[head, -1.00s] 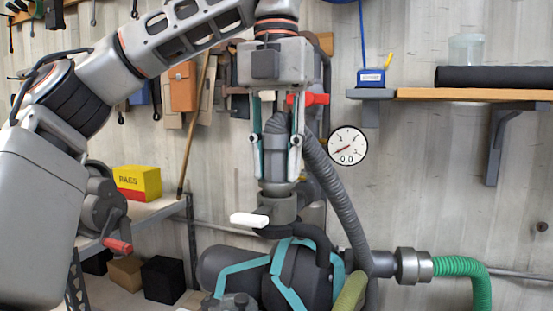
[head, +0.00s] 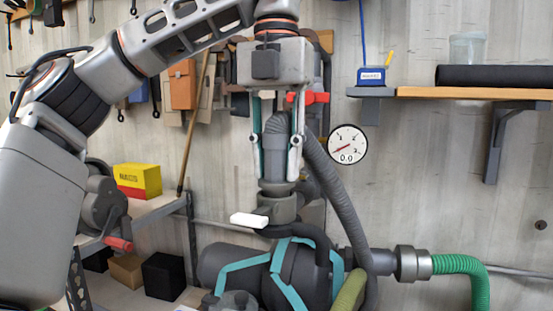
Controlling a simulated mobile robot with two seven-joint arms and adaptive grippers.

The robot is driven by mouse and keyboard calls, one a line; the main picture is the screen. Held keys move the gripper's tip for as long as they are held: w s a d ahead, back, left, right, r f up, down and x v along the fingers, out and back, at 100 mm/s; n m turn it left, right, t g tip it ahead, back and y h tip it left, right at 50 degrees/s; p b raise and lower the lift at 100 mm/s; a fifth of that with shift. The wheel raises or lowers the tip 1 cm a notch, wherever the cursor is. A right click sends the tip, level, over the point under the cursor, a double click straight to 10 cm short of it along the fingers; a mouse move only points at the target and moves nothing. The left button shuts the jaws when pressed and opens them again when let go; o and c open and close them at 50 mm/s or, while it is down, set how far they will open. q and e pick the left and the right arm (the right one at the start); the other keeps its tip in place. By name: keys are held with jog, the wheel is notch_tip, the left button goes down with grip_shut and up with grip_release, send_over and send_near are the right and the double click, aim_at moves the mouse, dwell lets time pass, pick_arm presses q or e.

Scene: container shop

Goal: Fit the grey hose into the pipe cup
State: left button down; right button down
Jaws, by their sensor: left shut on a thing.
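My left gripper (head: 276,173) points straight down at the middle of the view. Its two teal-and-white fingers are shut on the grey hose (head: 276,132), near its lower end, with a ribbed bend showing between them. The hose also runs from behind the gripper down to the right (head: 338,195). Directly below the fingertips is the grey pipe cup (head: 278,210), beside a white lever handle. The hose's end stands upright in line with the cup and appears to meet its rim. I cannot tell how deep it sits. My right gripper is out of view.
A dark pump with teal bands (head: 290,277) lies below the cup. A green hose (head: 460,266) joins a grey coupling at right. A red handle (head: 309,98) and a round gauge (head: 347,145) are close to the gripper's right. A yellow rag box (head: 138,180) stands on the left shelf.

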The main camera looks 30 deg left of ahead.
pick_arm(q)
jog(key=shift+f, duration=0.55)
jog(key=c, duration=1.5)
grip_release()
notch_tip(320, 180, up, 12)
